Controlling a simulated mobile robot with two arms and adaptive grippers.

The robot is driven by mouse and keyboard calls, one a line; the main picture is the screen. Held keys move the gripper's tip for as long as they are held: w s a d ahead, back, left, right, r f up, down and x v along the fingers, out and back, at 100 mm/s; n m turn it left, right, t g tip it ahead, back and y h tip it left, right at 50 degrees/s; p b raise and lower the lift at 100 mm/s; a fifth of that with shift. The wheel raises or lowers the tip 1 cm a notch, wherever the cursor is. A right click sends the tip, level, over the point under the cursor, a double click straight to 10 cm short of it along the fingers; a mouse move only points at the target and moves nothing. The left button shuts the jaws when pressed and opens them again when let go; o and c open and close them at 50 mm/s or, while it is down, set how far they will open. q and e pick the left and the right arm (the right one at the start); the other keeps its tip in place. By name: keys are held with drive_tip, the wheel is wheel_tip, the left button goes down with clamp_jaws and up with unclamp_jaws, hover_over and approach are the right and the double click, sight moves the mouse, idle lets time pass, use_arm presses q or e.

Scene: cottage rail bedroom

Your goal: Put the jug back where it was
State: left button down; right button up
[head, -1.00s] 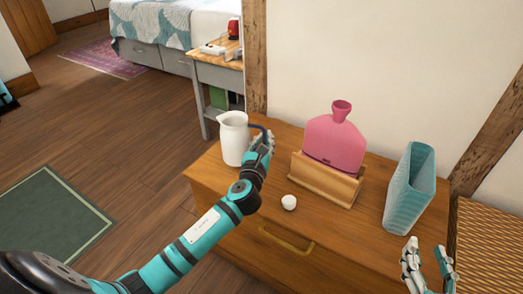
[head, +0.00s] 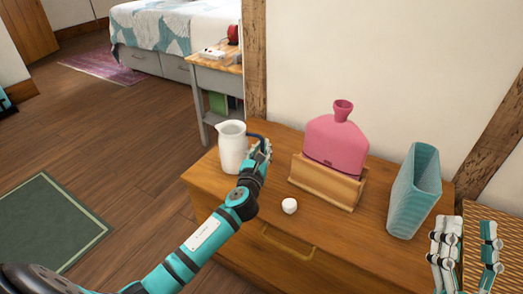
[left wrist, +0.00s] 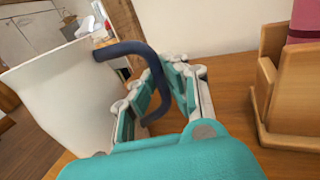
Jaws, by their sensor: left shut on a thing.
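The white jug (head: 232,150) with a dark blue handle is upright at the left back part of the wooden dresser top. My left gripper (head: 262,150) is at the jug's right side, shut on its handle. In the left wrist view the dark handle (left wrist: 158,72) passes between the fingers of my left gripper (left wrist: 160,95), and the jug's white body (left wrist: 65,100) is to the left. Whether the jug's base touches the dresser is hard to tell. My right gripper (head: 465,255) is at the lower right, its fingers apart and empty.
On the dresser top (head: 350,235) are a pink bottle-shaped thing (head: 337,145) in a wooden holder (head: 325,183), a small white round object (head: 290,206) and a teal vase (head: 414,190). A small table (head: 215,75) stands behind. A woven basket-like surface (head: 490,225) is at right.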

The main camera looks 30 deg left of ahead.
use_arm(q)
drive_tip(key=c, duration=1.9)
unclamp_jaws()
drive_tip(key=o, duration=0.5)
drive_tip(key=shift+c, duration=0.2)
drive_tip(key=shift+r, duration=0.1)
